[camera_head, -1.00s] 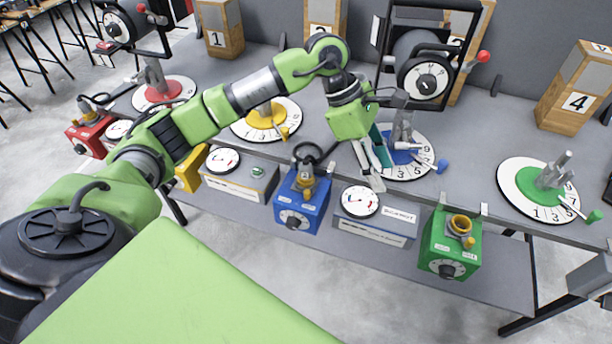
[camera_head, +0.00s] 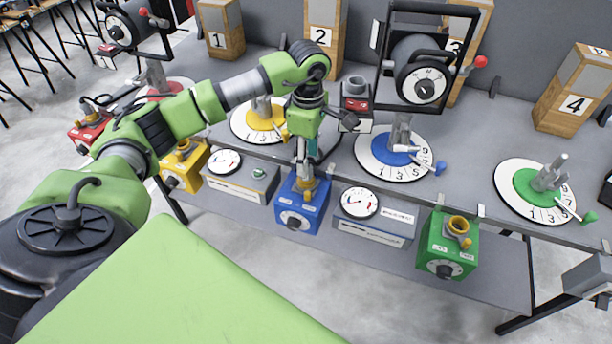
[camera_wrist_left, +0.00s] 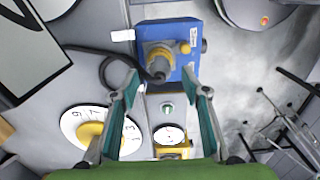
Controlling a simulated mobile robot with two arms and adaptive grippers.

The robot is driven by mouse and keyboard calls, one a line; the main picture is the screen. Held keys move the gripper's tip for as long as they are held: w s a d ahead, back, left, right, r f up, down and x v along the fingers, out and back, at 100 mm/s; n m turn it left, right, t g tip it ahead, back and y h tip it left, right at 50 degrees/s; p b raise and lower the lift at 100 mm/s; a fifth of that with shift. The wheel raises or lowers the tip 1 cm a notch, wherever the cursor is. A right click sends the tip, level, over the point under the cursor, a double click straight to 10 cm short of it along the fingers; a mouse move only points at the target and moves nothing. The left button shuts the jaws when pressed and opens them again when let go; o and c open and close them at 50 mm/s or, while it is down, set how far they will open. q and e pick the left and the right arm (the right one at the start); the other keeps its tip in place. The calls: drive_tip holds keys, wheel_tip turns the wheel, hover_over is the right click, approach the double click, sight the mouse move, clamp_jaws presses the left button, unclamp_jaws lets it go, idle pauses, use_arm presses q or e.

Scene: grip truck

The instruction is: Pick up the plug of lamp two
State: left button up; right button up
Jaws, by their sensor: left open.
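The blue box (camera_head: 292,213) is fixed at the front edge of the bench. In the left wrist view, the blue box (camera_wrist_left: 172,38) has a yellow-ringed socket on top with a grey plug (camera_wrist_left: 158,60) standing in it. A black cable (camera_wrist_left: 110,72) loops from the plug to the left. My left gripper (camera_head: 303,168) hangs pointing down over the blue box and hides part of its socket in the head view. In the left wrist view, its two fingers are spread, with the plug just beyond their tips and roughly between them. The fingers hold nothing. My right gripper is not in view.
A meter box (camera_head: 240,180) and another meter box (camera_head: 375,228) flank the blue box. The green box (camera_head: 450,235) is further right, the yellow box (camera_head: 183,168) left. A blue dial (camera_head: 385,155) and wooden block "2" (camera_head: 322,48) stand on the bench.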

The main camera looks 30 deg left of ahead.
use_arm(q)
drive_tip(key=f+p, duration=0.1)
drive_tip(key=f, duration=0.1)
drive_tip(key=f+p, duration=0.1)
drive_tip(key=f, duration=0.1)
drive_tip(key=shift+s+a+f, duration=0.1)
drive_tip(key=shift+a+f, duration=0.1)
drive_tip(key=shift+f, duration=0.35)
clamp_jaws()
